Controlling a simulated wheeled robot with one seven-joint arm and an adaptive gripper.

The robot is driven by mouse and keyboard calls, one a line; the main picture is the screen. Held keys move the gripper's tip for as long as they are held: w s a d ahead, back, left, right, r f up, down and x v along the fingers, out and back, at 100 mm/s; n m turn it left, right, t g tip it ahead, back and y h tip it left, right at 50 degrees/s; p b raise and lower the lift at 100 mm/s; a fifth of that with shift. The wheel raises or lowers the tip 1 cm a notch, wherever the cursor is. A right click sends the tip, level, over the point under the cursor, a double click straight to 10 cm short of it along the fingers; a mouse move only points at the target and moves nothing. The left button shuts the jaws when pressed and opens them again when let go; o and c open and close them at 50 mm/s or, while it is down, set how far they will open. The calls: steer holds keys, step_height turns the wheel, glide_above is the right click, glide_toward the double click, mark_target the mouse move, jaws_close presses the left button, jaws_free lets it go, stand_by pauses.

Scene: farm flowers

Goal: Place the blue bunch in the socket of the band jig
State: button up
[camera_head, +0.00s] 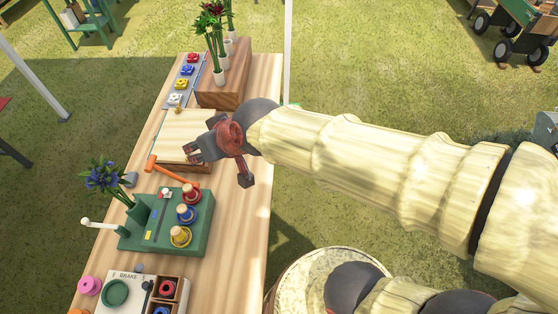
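The blue bunch (104,176), with dark blue blooms and green stems, is on the left side of the table. It leans to the left. Its stems run down to a green upright part (140,217) at the left of the green band jig (192,238); whether they sit inside the socket I cannot tell. The jig carries red, blue and yellow spools and a white-knobbed lever. My gripper (220,166) is over the table beyond the jig, to the right of the bunch and apart from it. Its fingers are spread and nothing shows between them.
An orange-handled hammer (168,172) lies between the jig and a pale board (184,130). A wooden block (222,88) holds several flowers in white cups at the back. A BRAKE panel (115,292) and wooden compartment box (168,292) stand at the front.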

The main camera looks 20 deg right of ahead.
steer(key=s+d+r+m+g+h, duration=0.1)
steer(key=s+d+h, duration=0.3)
steer(key=s+d, duration=0.9)
steer(key=d+m+g, duration=0.1)
steer(key=d, duration=0.3)
steer(key=shift+s+r, duration=0.2)
steer(key=shift+s, duration=0.1)
steer(key=shift+c, duration=0.6)
